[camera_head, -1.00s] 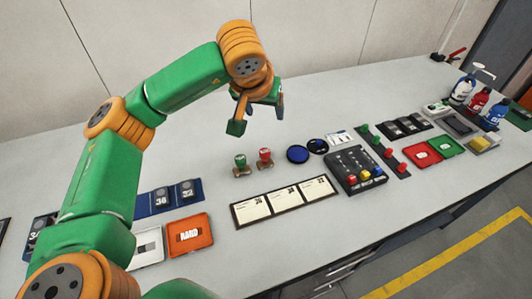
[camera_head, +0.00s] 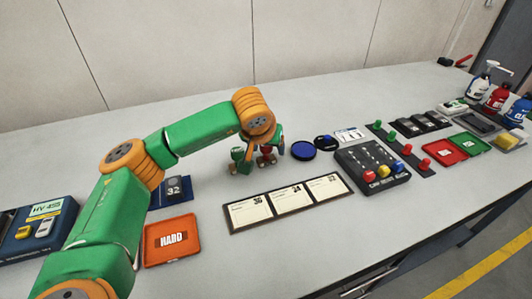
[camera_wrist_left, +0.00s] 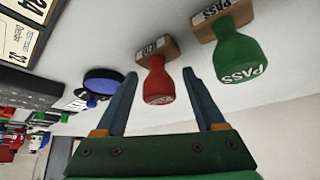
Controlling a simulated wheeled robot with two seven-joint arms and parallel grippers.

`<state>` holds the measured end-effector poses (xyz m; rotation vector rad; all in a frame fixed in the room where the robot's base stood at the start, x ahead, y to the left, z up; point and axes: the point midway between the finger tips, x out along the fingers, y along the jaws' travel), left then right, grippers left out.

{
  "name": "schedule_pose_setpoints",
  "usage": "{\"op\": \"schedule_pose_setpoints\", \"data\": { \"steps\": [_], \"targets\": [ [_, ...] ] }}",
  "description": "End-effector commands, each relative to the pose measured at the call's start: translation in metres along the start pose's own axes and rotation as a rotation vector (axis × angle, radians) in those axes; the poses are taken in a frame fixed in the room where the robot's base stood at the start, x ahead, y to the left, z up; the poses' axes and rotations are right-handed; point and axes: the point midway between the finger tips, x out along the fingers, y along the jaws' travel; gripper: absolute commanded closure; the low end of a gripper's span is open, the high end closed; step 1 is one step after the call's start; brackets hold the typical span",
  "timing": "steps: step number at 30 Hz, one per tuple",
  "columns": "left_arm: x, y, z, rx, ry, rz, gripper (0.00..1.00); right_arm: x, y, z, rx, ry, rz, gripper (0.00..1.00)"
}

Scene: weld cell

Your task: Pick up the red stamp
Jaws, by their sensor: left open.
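The red stamp (camera_head: 267,154) stands on the table beside the green stamp (camera_head: 241,157), partly hidden by my gripper in the head view. In the left wrist view the red stamp (camera_wrist_left: 158,80) has a red handle on a wooden base and shows between the tips of my open fingers. The green stamp (camera_wrist_left: 236,58), marked PASS, is just right of the right finger in that view. My left gripper (camera_head: 262,152) is open and empty at the stamps, its fingers (camera_wrist_left: 160,88) on either side of the red handle. Whether they touch it I cannot tell. My right gripper is not in view.
A blue ink pad (camera_head: 303,150) and its dark lid (camera_head: 325,142) lie right of the stamps. A framed row of cards (camera_head: 290,204) lies in front. A black button box (camera_head: 372,168) stands farther right. The table behind the stamps is clear.

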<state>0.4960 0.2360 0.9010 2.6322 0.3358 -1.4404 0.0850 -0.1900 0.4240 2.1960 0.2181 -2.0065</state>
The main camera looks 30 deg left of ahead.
Motion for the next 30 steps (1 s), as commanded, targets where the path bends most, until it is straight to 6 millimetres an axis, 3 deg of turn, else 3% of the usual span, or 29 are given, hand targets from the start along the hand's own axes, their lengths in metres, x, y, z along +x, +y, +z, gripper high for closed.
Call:
{"op": "schedule_pose_setpoints", "data": {
  "steps": [8, 15, 16, 26, 30],
  "targets": [
    [0.006, 0.0, 0.0, 0.001, 0.002, 0.0, 0.31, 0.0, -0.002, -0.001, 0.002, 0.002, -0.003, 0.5],
    [0.006, 0.0, 0.0, 0.001, 0.001, 0.0, 0.96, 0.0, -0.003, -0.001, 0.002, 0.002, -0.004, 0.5],
    [0.006, 0.0, 0.0, 0.001, 0.001, 0.0, 1.0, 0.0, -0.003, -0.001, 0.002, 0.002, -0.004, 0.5],
    [0.005, 0.0, -0.001, 0.0, 0.002, 0.0, 1.0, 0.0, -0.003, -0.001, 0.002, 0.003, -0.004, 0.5],
    [-0.005, 0.0, -0.008, -0.001, 0.005, 0.001, 1.0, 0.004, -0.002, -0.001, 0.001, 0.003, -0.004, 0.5]
  ]
}}
